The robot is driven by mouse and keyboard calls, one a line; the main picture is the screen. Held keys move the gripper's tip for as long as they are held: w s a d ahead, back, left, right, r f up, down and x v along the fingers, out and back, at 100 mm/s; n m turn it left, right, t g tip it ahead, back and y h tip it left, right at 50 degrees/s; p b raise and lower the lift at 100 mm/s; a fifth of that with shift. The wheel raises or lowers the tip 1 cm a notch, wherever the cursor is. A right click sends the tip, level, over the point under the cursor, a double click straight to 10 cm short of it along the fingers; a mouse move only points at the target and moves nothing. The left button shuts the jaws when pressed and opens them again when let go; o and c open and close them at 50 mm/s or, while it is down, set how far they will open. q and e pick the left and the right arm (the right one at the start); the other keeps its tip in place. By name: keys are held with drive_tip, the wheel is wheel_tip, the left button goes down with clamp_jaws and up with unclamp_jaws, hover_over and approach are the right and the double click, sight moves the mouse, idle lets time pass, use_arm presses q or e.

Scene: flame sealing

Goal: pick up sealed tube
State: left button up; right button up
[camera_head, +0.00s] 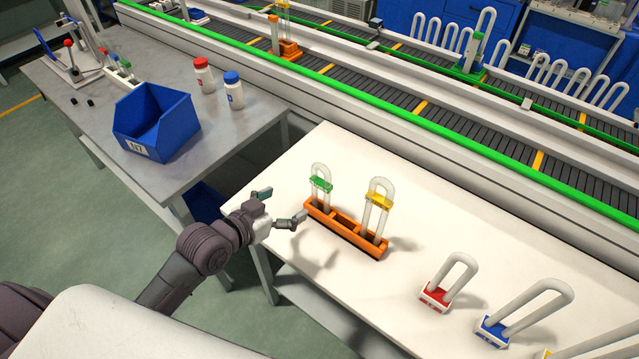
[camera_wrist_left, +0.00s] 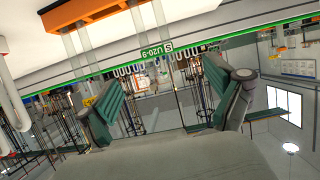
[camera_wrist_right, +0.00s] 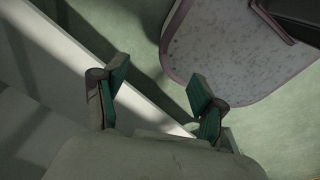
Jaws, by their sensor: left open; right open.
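A clear U-shaped tube with a green clip (camera_head: 320,185) stands upright at the left end of an orange rack (camera_head: 350,232). A similar tube with a yellow clip (camera_head: 378,200) stands at the rack's right end. My left gripper (camera_head: 284,205) is open and empty, just left of the green-clipped tube and apart from it. In the left wrist view, the green clip (camera_wrist_left: 158,50) lies ahead, between the spread fingers (camera_wrist_left: 163,82). My right gripper (camera_wrist_right: 160,85) is open and empty, and is out of the head view. Which tube is sealed I cannot tell.
A grey table at left holds a blue bin (camera_head: 158,125) and two bottles. A conveyor with a green rail (camera_head: 400,130) runs behind.

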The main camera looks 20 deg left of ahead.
sight(318, 185)
use_arm(q)
drive_tip(key=x, duration=0.5)
drive_tip(key=p+x, duration=0.1)
drive_tip(key=x, duration=0.1)
drive_tip(key=shift+w+d+r, duration=0.15)
drive_tip(key=shift+d+r, duration=0.05)
drive_tip(key=shift+d, duration=0.1)
drive_tip(key=shift+w+d+f, duration=0.2)
drive_tip(key=shift+w, duration=0.25)
drive_tip(key=shift+w+d+p, duration=0.2)
drive_tip(key=shift+w+p, duration=0.05)
drive_tip(key=shift+p, duration=0.05)
drive_tip(key=p+x, duration=0.1)
drive_tip(key=x, duration=0.2)
drive_tip(key=shift+w+d, duration=0.1)
drive_tip(key=shift+w, duration=0.2)
drive_tip(key=shift+w+d+f, duration=0.1)
drive_tip(key=shift+w+f, duration=0.1)
drive_tip(key=shift+w, duration=0.2)
use_arm(e)
wheel_tip(318, 185, up, 3)
drive_tip(key=shift+f, duration=0.15)
use_arm(q)
drive_tip(key=shift+s, duration=0.1)
